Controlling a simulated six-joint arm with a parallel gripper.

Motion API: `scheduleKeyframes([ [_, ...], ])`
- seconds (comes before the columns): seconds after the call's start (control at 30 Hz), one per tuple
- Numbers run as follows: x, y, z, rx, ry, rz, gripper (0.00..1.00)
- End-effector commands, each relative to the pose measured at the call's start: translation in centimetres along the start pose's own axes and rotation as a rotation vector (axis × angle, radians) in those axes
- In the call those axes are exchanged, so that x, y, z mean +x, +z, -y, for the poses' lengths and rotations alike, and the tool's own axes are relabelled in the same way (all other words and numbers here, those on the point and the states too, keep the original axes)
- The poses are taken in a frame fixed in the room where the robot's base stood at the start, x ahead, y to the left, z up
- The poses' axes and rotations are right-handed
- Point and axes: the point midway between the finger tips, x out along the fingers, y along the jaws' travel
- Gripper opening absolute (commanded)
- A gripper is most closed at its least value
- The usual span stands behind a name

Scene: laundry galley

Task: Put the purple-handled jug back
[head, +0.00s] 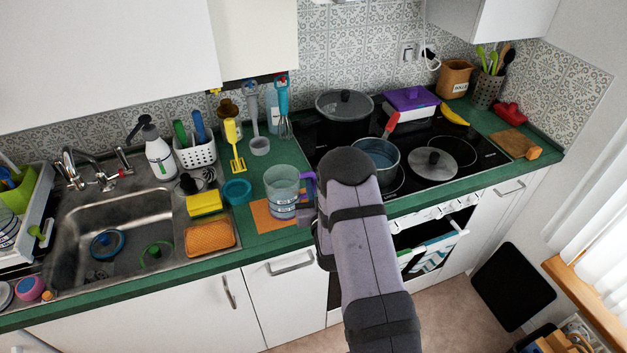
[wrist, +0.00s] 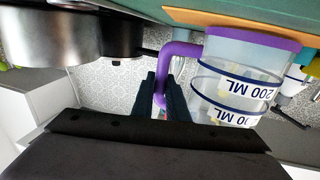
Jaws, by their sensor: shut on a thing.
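The jug (head: 282,197) is clear with a purple handle, and it stands upright at or just above an orange mat (head: 262,217) on the green counter. In the wrist view, which looks upside down, the jug (wrist: 235,85) shows dark blue bands with "200 ML" lettering and a purple base near the orange mat (wrist: 215,20). I cannot tell whether the base touches the mat. My gripper (wrist: 162,92) is shut on the purple handle (wrist: 180,48), with one finger on each side. In the head view my arm hides most of the gripper.
A teal bowl (head: 237,191), yellow sponge box (head: 204,203) and orange sponge (head: 209,237) lie left of the jug. The sink (head: 75,235) is farther left. To the right, the black hob (head: 465,165) holds a blue pot (head: 374,158), a black pot (head: 343,110) and a pan lid (head: 433,163).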

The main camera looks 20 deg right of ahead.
Motion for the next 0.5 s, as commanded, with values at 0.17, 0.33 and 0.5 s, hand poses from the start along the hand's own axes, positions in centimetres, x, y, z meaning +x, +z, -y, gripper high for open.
scheduleKeyframes([
  [0.17,0.0,0.35,0.0,0.0,0.0,0.0,0.16],
  [0.33,0.0,0.24,0.0,0.0,0.0,0.0,0.32],
  [0.5,0.0,0.23,0.0,0.0,0.0,0.0,0.32],
])
